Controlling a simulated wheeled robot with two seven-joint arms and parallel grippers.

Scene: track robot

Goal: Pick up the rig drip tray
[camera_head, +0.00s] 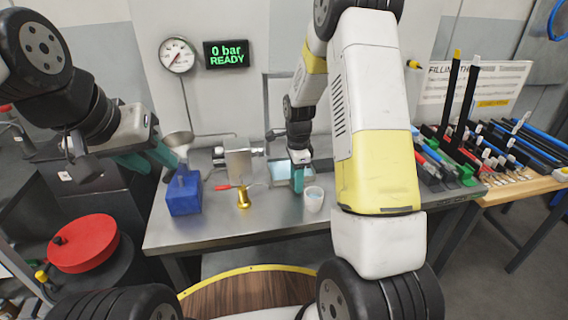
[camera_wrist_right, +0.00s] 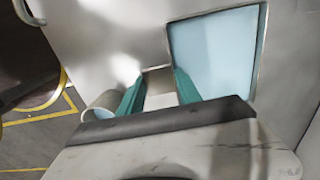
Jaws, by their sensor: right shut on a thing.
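The rig drip tray (camera_head: 279,182) is a shallow, metal-rimmed tray with a pale blue inside, on the steel bench in the head view. Its blue floor (camera_wrist_right: 213,52) fills the upper right of the right wrist view. My right gripper (camera_head: 298,182) points down at the tray's right side. In the right wrist view its teal fingers (camera_wrist_right: 158,82) are closed about a small grey piece at the tray's edge, partly hidden by the fingers. Whether the tray is clear of the bench, I cannot tell. My left gripper (camera_head: 160,168) is open and empty near the funnel.
A white cup (camera_head: 314,200) stands close to my right gripper and also shows in the right wrist view (camera_wrist_right: 103,101).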

